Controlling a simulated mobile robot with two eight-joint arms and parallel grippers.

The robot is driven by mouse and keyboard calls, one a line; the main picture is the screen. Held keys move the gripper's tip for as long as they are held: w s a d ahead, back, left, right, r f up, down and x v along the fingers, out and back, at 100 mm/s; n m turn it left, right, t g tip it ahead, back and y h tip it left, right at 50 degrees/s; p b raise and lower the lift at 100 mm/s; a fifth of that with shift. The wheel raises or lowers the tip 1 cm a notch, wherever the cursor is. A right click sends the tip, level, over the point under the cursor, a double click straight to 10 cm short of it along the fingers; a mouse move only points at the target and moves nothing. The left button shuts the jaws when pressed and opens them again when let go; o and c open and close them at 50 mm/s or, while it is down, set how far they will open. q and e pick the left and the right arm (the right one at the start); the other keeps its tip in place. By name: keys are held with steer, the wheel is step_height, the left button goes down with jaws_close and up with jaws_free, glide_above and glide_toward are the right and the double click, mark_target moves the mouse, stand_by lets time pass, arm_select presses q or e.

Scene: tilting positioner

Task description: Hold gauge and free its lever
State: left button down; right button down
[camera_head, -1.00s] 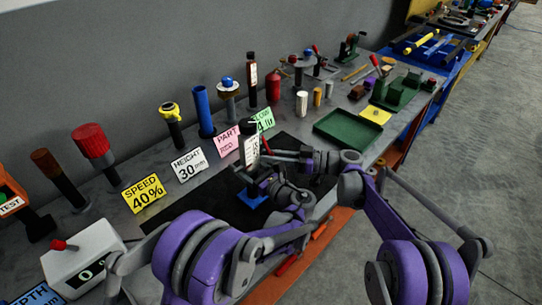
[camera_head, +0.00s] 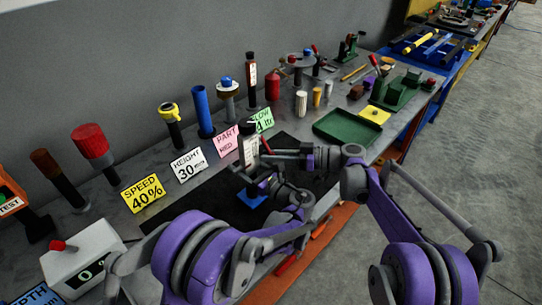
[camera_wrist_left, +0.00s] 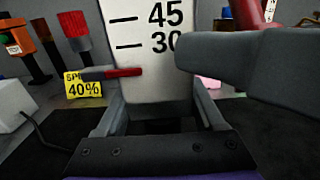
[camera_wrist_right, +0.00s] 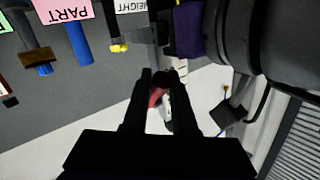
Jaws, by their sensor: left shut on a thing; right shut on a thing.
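The gauge (camera_head: 249,150) is a pale upright plate with a dark top, standing over a blue base (camera_head: 252,198) on the black mat. In the left wrist view the gauge plate (camera_wrist_left: 150,75) shows marks 45 and 30, and a red-tipped pointer (camera_wrist_left: 122,72) crosses its left edge. My left gripper (camera_wrist_left: 158,118) is shut on the lower part of the plate. My right gripper (camera_wrist_right: 160,88) is shut beside the gauge; a dark round piece and a red part (camera_wrist_right: 157,97) show between its fingers. It is likely on the lever, but its grip is partly hidden.
Speed (camera_head: 143,193), height (camera_head: 189,165) and part signs stand behind the mat. Several tools, including a blue cylinder (camera_head: 203,110), stand along the wall. An empty green tray (camera_head: 347,128) lies to the right. A white counter box (camera_head: 83,255) is at the front left.

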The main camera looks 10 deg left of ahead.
arm_select(q)
steer(key=shift+s+f, duration=0.1)
steer(key=shift+f, duration=0.2)
arm_select(e)
steer(key=shift+s+d+r+m+g+h, duration=0.3)
steer(key=shift+r+m+h, duration=0.4)
steer(key=shift+h, duration=0.65)
steer(key=shift+s+d+r+m+g+h, duration=0.1)
steer(key=shift+d+r+m+g+h, duration=0.25)
steer(key=shift+r+m+g+h, duration=0.7)
steer(key=shift+s+d+r+m+t+h, duration=0.25)
steer(key=shift+r+h, duration=0.3)
steer(key=shift+h, duration=1.05)
arm_select(q)
steer(key=shift+a, duration=0.1)
arm_select(e)
steer(key=shift+d+r, duration=0.1)
steer(key=c, duration=0.7)
jaws_free()
steer(key=shift+v, duration=3.85)
